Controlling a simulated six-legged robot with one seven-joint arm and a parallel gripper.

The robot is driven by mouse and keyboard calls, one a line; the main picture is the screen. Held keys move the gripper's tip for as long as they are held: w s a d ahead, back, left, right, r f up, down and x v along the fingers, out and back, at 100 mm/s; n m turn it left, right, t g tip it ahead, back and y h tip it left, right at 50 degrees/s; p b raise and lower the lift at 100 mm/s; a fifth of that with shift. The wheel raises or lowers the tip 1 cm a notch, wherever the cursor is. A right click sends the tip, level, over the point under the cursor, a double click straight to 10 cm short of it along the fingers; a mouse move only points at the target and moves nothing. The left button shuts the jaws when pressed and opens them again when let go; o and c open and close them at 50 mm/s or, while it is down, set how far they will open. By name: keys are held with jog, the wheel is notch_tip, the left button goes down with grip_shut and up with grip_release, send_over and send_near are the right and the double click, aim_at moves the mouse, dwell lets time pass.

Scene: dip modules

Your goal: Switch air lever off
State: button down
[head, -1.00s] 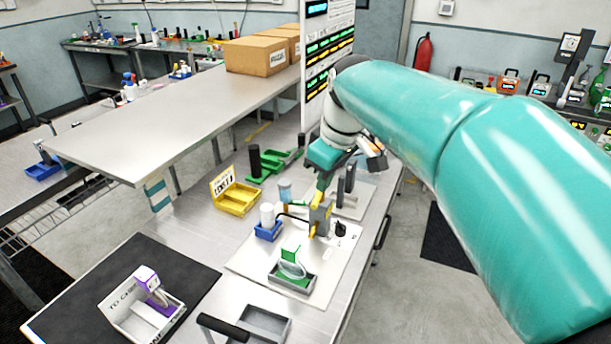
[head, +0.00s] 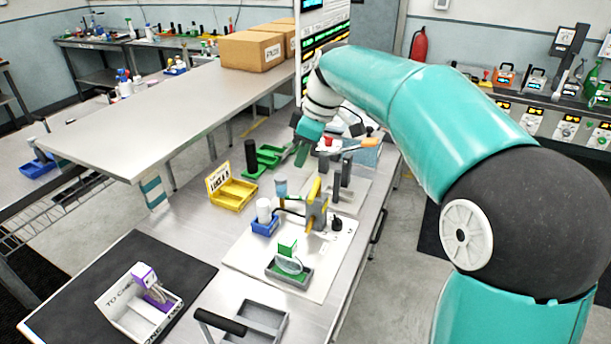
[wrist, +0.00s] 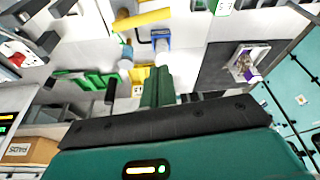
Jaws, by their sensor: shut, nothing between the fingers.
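A grey upright block with a yellow lever (head: 314,191) stands on the white mat (head: 240,262) on the bench. I take this as the air lever; its exact setting is hard to tell. In the wrist view a long yellow bar (wrist: 142,19) at the top appears to be the same lever. My gripper (head: 300,158) is beyond the block, above the bench and apart from it. In the wrist view its green fingers (wrist: 157,84) are together with nothing between them.
A blue holder (head: 265,226) with a white bottle, a yellow bin (head: 231,193) and green holders (head: 268,156) stand left of the block. Dark posts (head: 341,178) stand to its right. A raised shelf (head: 170,105) lies left. A grey tray (head: 290,270) is in front.

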aim_at(313, 192)
notch_tip(313, 192, down, 8)
jog(key=shift+s+d+f, duration=0.15)
jog(key=shift+d+f, duration=0.1)
jog(key=shift+d, duration=0.15)
dwell(0.4)
jog(key=shift+s+d+n, duration=0.2)
jog(key=shift+d+n, duration=0.1)
jog(key=shift+n, duration=0.4)
jog(key=n, duration=0.1)
jog(key=d+n+g, duration=0.1)
jog(key=n, duration=0.1)
jog(key=shift+s+d, duration=0.15)
jog(key=shift+s, duration=0.05)
jog(key=d+n+g, duration=0.1)
jog(key=n, duration=0.2)
jog(key=d+n+g, duration=0.1)
jog(key=d+n, duration=0.1)
jog(key=n, duration=0.1)
jog(key=w+d+n+h, duration=0.1)
jog(key=n, duration=0.2)
jog(key=shift+d+g, duration=0.15)
jog(key=shift+g, duration=0.25)
jog(key=shift+w+d, duration=0.1)
jog(key=shift+d, duration=0.1)
dwell(0.4)
